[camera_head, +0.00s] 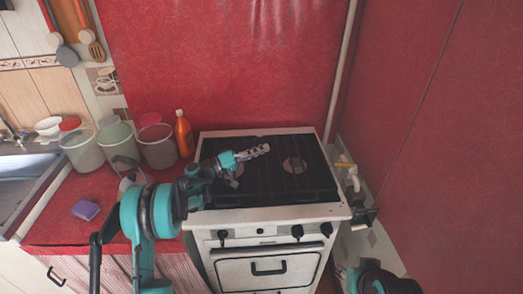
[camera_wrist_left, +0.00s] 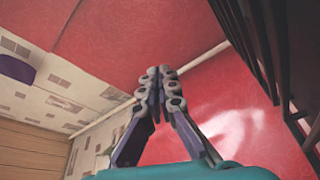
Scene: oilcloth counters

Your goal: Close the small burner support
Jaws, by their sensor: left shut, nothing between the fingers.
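The white stove (camera_head: 275,214) stands against the red wall, with dark burner supports (camera_head: 310,185) over its black top. Two round burners show, the right one (camera_head: 294,165) clearly and the left one partly behind my gripper. I cannot tell which support is the small one, or whether one is raised. My left gripper (camera_head: 266,149) is over the stove top, shut and empty, pointing right. In the left wrist view its fingertips (camera_wrist_left: 161,76) meet, and black bars (camera_wrist_left: 258,35) like a support's stand close by on the right, apart from the fingers. My right gripper is not in view.
Left of the stove, the red counter (camera_head: 50,220) holds several canisters (camera_head: 158,146), an orange bottle (camera_head: 184,133) and a purple sponge (camera_head: 86,209). A sink (camera_head: 22,190) is at far left. A pipe with a valve (camera_head: 347,166) is right of the stove.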

